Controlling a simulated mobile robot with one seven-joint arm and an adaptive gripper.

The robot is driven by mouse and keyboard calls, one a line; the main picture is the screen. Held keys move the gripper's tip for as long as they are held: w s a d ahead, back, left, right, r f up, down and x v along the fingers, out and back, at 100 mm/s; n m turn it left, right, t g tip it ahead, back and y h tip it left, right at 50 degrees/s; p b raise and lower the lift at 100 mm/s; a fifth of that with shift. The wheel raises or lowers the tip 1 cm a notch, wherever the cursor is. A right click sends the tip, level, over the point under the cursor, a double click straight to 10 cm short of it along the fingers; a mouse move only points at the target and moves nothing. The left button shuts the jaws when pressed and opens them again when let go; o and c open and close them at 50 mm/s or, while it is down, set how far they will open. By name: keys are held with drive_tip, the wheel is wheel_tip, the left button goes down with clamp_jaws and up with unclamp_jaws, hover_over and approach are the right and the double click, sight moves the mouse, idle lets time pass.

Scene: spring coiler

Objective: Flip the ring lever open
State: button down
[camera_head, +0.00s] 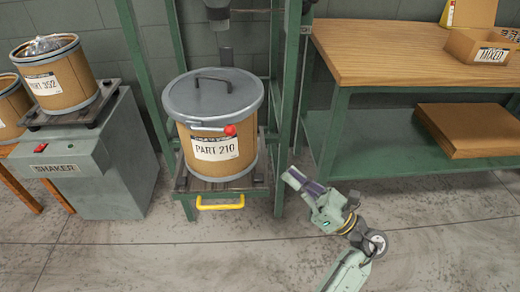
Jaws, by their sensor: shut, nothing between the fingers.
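A brown drum (196,174) labelled PART 210 stands upright in a green frame, with a grey lid (226,100) on it. The ring lever (208,128) is a thin pale bar across the drum's upper front, just under the lid rim. Its red knob (230,130) is at the bar's right end. The bar lies roughly level, close along the drum wall. My gripper (289,176) is shut and empty, to the right of the drum and lower than the knob in the picture. It is apart from the lever. The ring itself is mostly hidden under the lid rim.
A yellow handle (220,203) sticks out below the drum's platform. Green posts (290,80) flank the drum. A grey shaker (100,150) with another drum stands left. A wooden bench (390,55) with a lower shelf stands right. The floor in front is clear.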

drive_tip(key=p+x, duration=0.5)
drive_tip(key=x, duration=0.8)
drive_tip(key=shift+w+a+r+p, duration=0.2)
drive_tip(key=shift+a+r+p, duration=0.05)
drive_tip(key=shift+p, duration=0.15)
drive_tip(key=shift+r, duration=0.15)
drive_tip(key=shift+r+h, duration=0.3)
drive_tip(key=shift+d+r+n+g, duration=0.1)
drive_tip(key=shift+r+n+g, duration=0.2)
drive_tip(key=shift+g, duration=0.1)
